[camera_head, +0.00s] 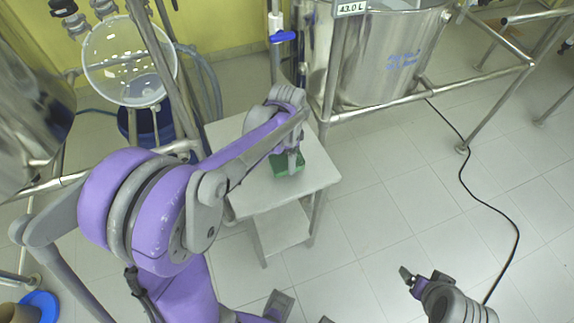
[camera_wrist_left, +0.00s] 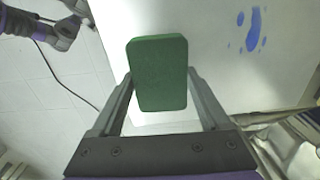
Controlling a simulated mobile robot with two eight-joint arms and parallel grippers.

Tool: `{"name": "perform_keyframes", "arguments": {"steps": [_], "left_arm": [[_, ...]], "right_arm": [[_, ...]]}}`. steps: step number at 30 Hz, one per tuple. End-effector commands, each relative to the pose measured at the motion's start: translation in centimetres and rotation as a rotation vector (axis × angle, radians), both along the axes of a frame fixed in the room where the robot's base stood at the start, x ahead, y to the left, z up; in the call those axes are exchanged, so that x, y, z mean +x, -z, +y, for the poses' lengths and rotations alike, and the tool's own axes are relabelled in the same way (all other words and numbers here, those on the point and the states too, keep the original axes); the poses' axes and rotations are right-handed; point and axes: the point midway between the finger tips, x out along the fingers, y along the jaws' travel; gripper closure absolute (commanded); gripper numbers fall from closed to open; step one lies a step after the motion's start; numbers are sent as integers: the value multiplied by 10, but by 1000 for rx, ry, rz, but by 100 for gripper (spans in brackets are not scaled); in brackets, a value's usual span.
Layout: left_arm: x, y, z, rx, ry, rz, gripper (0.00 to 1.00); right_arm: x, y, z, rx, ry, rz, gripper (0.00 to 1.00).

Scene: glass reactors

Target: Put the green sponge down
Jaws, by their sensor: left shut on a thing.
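The green sponge (camera_head: 281,167) is at the small white table (camera_head: 317,178) in the head view, below the end of my left arm. My left gripper (camera_head: 293,160) is shut on it. In the left wrist view the sponge (camera_wrist_left: 159,75) stands out between the two fingers of my left gripper (camera_wrist_left: 160,95), its broad green face towards the camera. Whether its underside touches the tabletop I cannot tell. My right gripper (camera_head: 408,276) is low at the right, away from the table; its jaw opening is unclear.
A steel vessel (camera_head: 375,55) in a pipe frame stands behind the table. A round glass vessel (camera_head: 128,60) is at the back left. A black cable (camera_head: 490,200) lies on the floor at the right. Blue marks (camera_wrist_left: 254,30) show in the wrist view.

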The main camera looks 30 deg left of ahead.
Motion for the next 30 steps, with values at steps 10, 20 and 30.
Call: {"name": "perform_keyframes", "arguments": {"steps": [10,20,30], "left_arm": [[0,38,0,0,0,0,73],[-1,41,0,0,0,0,73],[0,40,0,0,0,0,0]], "right_arm": [[-1,4,0,0,0,2,13],[-2,7,0,0,0,4,13],[-2,6,0,0,0,3,13]]}}
